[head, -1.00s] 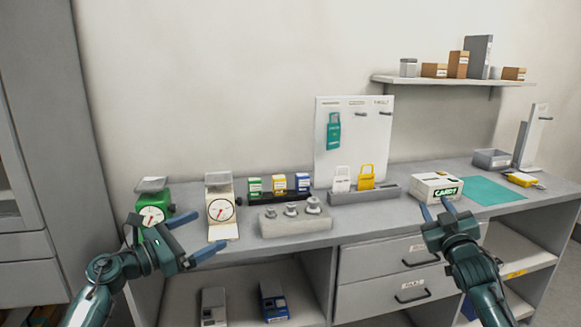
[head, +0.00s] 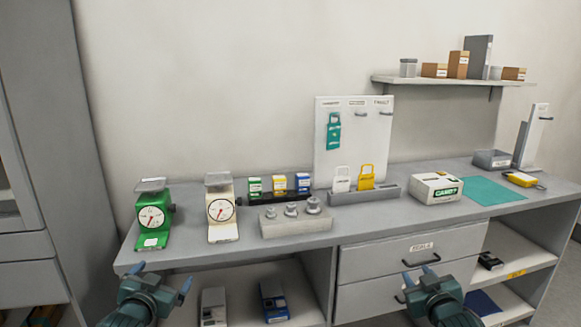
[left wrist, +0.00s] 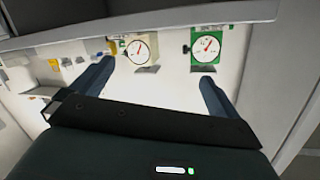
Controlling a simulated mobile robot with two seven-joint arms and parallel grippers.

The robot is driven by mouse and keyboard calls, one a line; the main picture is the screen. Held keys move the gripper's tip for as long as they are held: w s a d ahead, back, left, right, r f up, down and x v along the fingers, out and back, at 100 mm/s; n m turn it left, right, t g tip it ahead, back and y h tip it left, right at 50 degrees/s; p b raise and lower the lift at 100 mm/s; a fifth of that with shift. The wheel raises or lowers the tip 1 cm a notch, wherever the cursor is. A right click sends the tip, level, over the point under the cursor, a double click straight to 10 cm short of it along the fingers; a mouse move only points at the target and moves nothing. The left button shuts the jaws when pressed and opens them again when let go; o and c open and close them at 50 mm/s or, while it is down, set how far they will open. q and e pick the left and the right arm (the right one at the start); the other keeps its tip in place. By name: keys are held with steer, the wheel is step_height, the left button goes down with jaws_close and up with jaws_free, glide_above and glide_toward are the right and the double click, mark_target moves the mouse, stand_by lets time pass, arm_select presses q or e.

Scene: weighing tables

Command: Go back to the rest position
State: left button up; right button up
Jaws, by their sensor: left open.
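My left gripper (head: 158,286) is open and empty, low in front of the table edge at the lower left of the head view. Its two spread fingers also show in the left wrist view (left wrist: 153,85). My right gripper (head: 424,279) is low in front of the drawers, with its fingers spread apart and nothing between them. Neither gripper touches anything that I can see. The green scale (head: 153,222) and the cream scale (head: 221,210) stand upright on the table, beyond my left gripper.
The grey table (head: 190,255) has drawers (head: 375,264) and open shelves below. On it stand a weight block (head: 296,224), small boxes, a tag rack (head: 364,197), a white carton (head: 437,188) and a teal mat (head: 490,191). A pegboard (head: 355,160) stands behind.

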arm_select(q)
steer(key=s+d+f+g+h, duration=0.1)
steer(key=s+d+f, duration=0.4)
steer(key=s, duration=0.6)
steer(key=s+d+f+g+h, duration=0.1)
steer(key=s+d+f, duration=0.4)
steer(key=s, duration=0.6)
steer(key=s+d+f+g+h, duration=0.1)
steer(key=s+d+f+g, duration=0.2)
steer(key=s, duration=0.8)
step_height(320, 180, down, 3)
steer(key=d, duration=0.2)
steer(key=shift+s+d+h, duration=0.2)
steer(key=shift+d+h, duration=0.1)
steer(key=shift+d, duration=0.1)
arm_select(e)
steer(key=s+a+f+g+y, duration=0.1)
steer(key=s+a+f, duration=0.4)
steer(key=s, duration=0.6)
steer(key=s+a+f+g+y, duration=0.1)
steer(key=s+a+f, duration=0.4)
steer(key=s, duration=0.6)
steer(key=s+a+f+g+y, duration=0.1)
steer(key=s+a+f+g, duration=0.2)
steer(key=s, duration=0.8)
step_height(320, 180, down, 3)
steer(key=a, duration=0.2)
steer(key=shift+s+a+y, duration=0.2)
steer(key=shift+a+y, duration=0.1)
steer(key=shift+a, duration=0.1)
